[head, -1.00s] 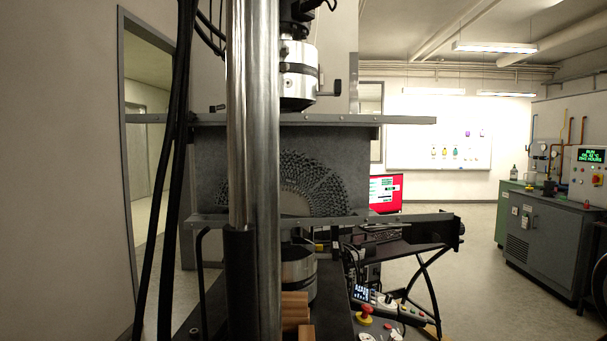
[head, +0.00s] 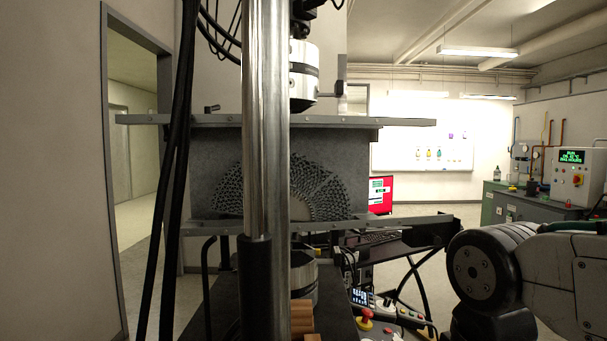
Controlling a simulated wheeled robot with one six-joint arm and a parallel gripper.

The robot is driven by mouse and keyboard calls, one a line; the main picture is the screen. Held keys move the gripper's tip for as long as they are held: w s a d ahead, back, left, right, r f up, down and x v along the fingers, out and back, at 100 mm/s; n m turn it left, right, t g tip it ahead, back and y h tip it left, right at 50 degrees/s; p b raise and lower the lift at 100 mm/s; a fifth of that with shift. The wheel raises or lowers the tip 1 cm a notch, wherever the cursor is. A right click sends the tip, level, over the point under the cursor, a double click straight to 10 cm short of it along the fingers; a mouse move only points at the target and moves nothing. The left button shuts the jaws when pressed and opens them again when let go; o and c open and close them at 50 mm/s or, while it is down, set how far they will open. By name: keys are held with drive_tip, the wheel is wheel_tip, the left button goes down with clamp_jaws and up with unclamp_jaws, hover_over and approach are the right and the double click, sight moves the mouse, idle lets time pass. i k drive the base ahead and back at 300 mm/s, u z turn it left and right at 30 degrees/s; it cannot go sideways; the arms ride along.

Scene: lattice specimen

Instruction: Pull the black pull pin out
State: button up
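A dark pin with a knobbed end (head: 332,87) sticks out to the right from the upper silver cylindrical grip (head: 303,70); it looks like the black pull pin. A second small dark pin (head: 211,108) stands at the left on the upper grey plate; I cannot tell which one is meant. The fan-shaped grey lattice specimen (head: 325,190) sits between the upper and lower plates, partly hidden by a steel column. My arm shows at the right, well apart from both pins. My gripper is not in view.
A thick steel column (head: 264,130) and black cables (head: 168,190) stand in front of the machine. A control box with a red button (head: 366,315) lies low at centre. A lower rail (head: 400,222) juts right towards my arm. Green cabinets (head: 525,218) stand farther back at right.

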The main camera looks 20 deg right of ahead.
sight(435, 240)
drive_tip(key=z, duration=0.55)
drive_tip(key=k, duration=1.25)
drive_tip(key=z, duration=0.65)
drive_tip(key=i, duration=1.35)
drive_tip(key=u, duration=0.55)
